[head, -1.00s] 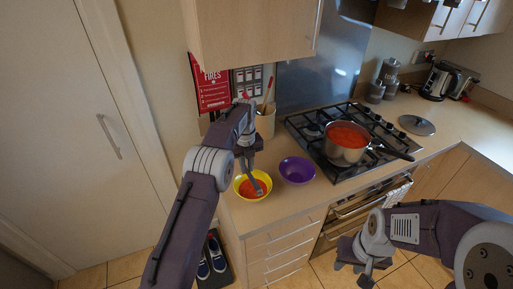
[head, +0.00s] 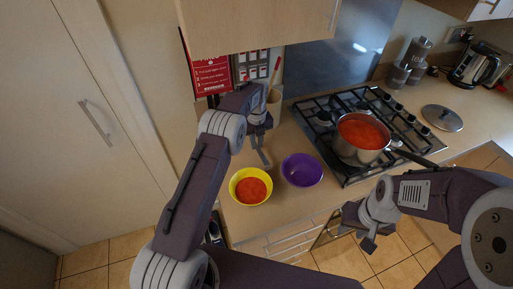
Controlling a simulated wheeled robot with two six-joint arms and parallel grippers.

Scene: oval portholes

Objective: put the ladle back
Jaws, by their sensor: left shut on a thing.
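My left gripper (head: 259,121) is shut on the grey ladle (head: 264,157), which hangs down from it. The ladle is above the counter, behind the yellow bowl (head: 235,193) and left of the purple bowl (head: 302,171). The yellow bowl holds red soup (head: 251,189); the purple bowl looks empty. A steel pot (head: 352,155) of red soup stands on the hob, its handle pointing right. My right gripper (head: 355,231) is open and empty, low in front of the counter.
A utensil holder (head: 273,101) with a red-tipped utensil stands at the back wall, partly behind my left arm. The gas hob (head: 312,122) is right of it. A lid (head: 442,117) lies on the counter at right. A wall cupboard (head: 255,22) hangs above.

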